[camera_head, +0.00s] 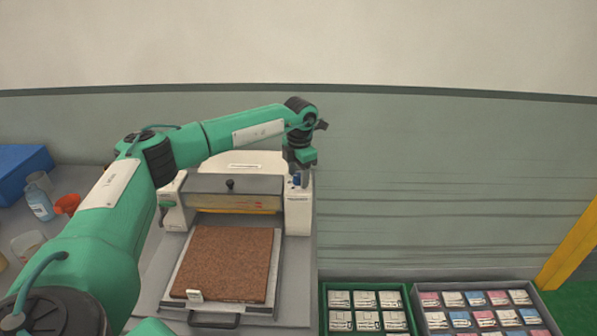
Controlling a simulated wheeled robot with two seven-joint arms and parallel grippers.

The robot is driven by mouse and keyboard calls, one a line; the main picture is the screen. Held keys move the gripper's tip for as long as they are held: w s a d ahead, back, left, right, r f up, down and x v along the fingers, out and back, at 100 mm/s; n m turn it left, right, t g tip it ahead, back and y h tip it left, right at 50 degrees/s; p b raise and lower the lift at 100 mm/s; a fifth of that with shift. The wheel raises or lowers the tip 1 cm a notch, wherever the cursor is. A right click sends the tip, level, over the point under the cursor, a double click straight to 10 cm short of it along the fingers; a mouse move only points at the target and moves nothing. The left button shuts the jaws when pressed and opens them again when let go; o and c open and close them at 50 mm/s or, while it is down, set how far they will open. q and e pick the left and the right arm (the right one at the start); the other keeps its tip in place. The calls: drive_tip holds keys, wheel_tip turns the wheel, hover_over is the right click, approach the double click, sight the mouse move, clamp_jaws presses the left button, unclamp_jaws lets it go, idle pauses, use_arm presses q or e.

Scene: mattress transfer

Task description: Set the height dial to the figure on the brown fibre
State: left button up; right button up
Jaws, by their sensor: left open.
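A brown fibre slab (225,258) lies on the tray of a white and grey press-like machine (298,215). A small white tag (194,295) is at its front left edge; any figure on it is too small to read. A small blue part, which looks like the height dial (296,181), is on top of the machine's right housing, partly hidden; its setting cannot be read. My left gripper (301,176) points down right at this dial, open. I cannot tell whether its fingers touch the dial. My right gripper is not in view.
A green tray (324,318) and a grey tray (418,296) of small packs stand at the lower right. A blue box (20,172), a bottle (39,204) and an orange funnel (67,204) are at the left. My left arm spans above the machine's left side.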

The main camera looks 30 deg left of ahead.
use_arm(q)
drive_tip(key=c, duration=1)
